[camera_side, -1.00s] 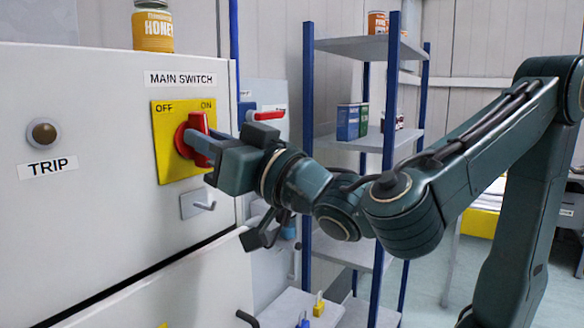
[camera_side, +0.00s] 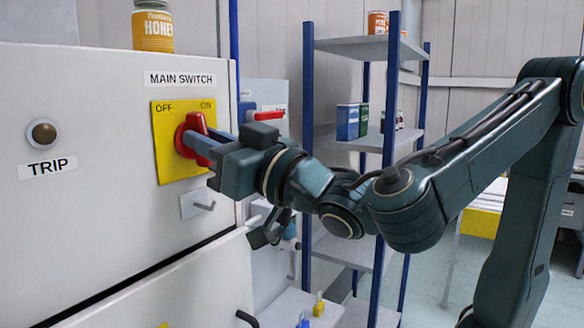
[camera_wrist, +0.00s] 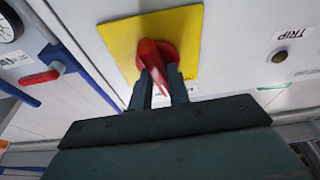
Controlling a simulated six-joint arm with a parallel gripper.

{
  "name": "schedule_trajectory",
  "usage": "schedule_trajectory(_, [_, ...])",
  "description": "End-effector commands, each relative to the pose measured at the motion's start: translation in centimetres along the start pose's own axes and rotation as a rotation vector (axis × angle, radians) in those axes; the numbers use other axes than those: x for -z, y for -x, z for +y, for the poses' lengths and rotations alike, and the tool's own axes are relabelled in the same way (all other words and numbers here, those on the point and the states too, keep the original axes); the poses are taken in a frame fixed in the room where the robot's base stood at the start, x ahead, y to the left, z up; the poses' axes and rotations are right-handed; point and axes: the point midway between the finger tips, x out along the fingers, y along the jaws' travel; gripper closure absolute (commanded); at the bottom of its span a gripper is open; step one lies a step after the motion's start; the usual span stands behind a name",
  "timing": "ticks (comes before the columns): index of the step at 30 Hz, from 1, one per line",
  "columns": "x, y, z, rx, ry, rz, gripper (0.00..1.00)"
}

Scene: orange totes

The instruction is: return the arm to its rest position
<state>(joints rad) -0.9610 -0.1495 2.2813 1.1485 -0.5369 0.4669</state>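The red main switch handle (camera_side: 196,123) sits on a yellow plate (camera_side: 167,166) marked OFF and ON, on a pale cabinet front. It also shows in the wrist view (camera_wrist: 152,58). My gripper (camera_side: 208,142) is at the switch, with its fingers (camera_wrist: 161,89) reaching to either side of the handle. The fingers stand apart, with a small gap beside the handle in the wrist view. The near finger covers the handle's lower part in the side view. My arm stretches leftward to the cabinet, away from its upright section at the right.
A small hook (camera_side: 204,206) sticks out below the switch. A blue-post shelf unit (camera_side: 305,110) with boxes and cans stands close behind my arm. Open floor shows at the right.

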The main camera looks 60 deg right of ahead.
Motion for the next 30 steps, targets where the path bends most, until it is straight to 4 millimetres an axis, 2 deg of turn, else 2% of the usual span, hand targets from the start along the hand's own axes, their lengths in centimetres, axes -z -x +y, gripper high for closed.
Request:
schedule_trajectory(18, [-0.05,-0.40,0.09,0.050,0.231,-0.004,0.68])
schedule_trajectory(30, [-0.05,-0.41,0.13,0.057,0.268,-0.005,0.68])
